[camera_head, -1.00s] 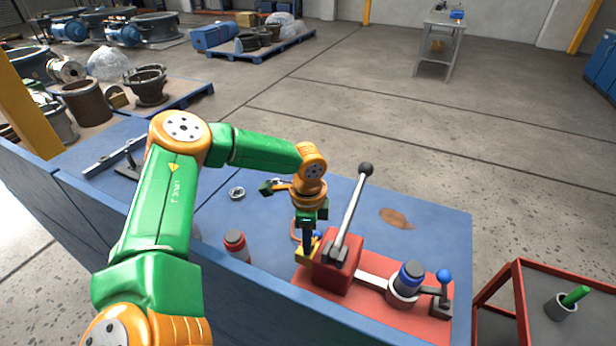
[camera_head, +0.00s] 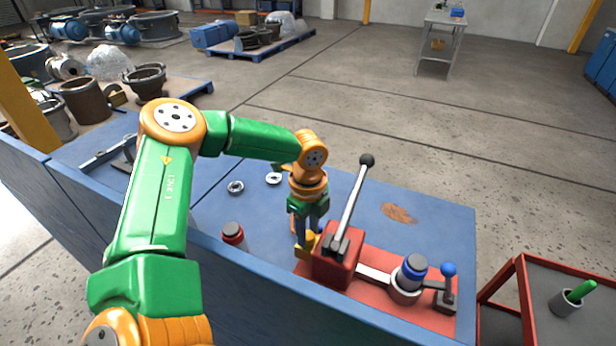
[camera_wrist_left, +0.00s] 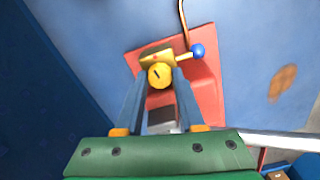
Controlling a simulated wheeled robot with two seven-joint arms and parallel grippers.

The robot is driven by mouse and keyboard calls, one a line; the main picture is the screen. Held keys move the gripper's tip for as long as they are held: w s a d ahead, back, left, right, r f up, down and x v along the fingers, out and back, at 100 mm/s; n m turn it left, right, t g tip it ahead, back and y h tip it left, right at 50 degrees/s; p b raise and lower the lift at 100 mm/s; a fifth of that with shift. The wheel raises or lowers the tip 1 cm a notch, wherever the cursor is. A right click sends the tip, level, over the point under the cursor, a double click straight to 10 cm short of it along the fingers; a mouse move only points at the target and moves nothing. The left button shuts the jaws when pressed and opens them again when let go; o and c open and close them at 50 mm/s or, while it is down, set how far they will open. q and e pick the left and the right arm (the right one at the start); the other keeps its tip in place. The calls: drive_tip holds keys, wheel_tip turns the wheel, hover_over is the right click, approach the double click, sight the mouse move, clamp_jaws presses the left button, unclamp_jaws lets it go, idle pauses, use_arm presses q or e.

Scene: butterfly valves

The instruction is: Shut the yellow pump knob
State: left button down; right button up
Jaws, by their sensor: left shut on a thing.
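The yellow pump knob (camera_wrist_left: 160,75) is round with a dark mark on its face, and sits against a yellow valve body (camera_wrist_left: 153,58) with a small blue ball handle (camera_wrist_left: 197,50) in the left wrist view. My left gripper (camera_wrist_left: 161,82) is shut on the knob, one finger on each side. In the head view the gripper (camera_head: 305,243) points down at the yellow valve (camera_head: 304,252), beside the red pump block (camera_head: 338,262). The fingers hide much of the knob there. My right gripper is not in view.
A long black-knobbed lever (camera_head: 352,205) rises from the red block, close right of my gripper. A blue-capped fitting (camera_head: 413,268) and a blue-ball handle (camera_head: 449,270) stand further right.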

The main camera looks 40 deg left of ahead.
use_arm(q)
drive_tip(key=shift+m, duration=1)
drive_tip(key=c, duration=0.5)
unclamp_jaws()
